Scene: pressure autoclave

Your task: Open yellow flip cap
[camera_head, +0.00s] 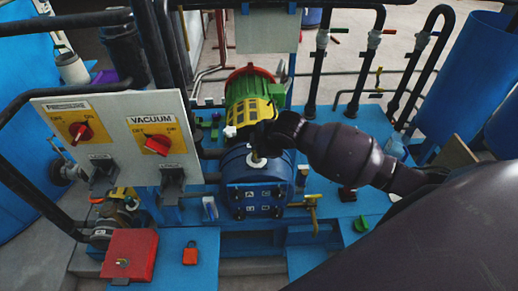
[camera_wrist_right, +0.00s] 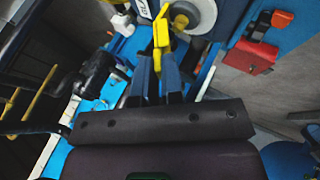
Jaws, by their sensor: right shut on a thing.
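The yellow flip cap (camera_wrist_right: 161,28) shows as a narrow upright yellow piece at the top middle of the right wrist view, beside a pale round part. My right gripper (camera_wrist_right: 160,62) has its two fingers closed on the lower part of this yellow piece. In the head view my right arm comes in from the right, and its gripper (camera_head: 259,156) is over the top of the blue cylinder (camera_head: 256,185). There the cap is mostly hidden by the gripper and too small to make out. My left gripper is in neither view.
A green and yellow motor (camera_head: 250,98) stands just behind the gripper. A white panel (camera_head: 115,108) with red PRESSURE and VACUUM knobs stands at the left. A red box (camera_head: 130,253) and an orange padlock (camera_head: 190,253) are in front. Black pipes rise at the back right.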

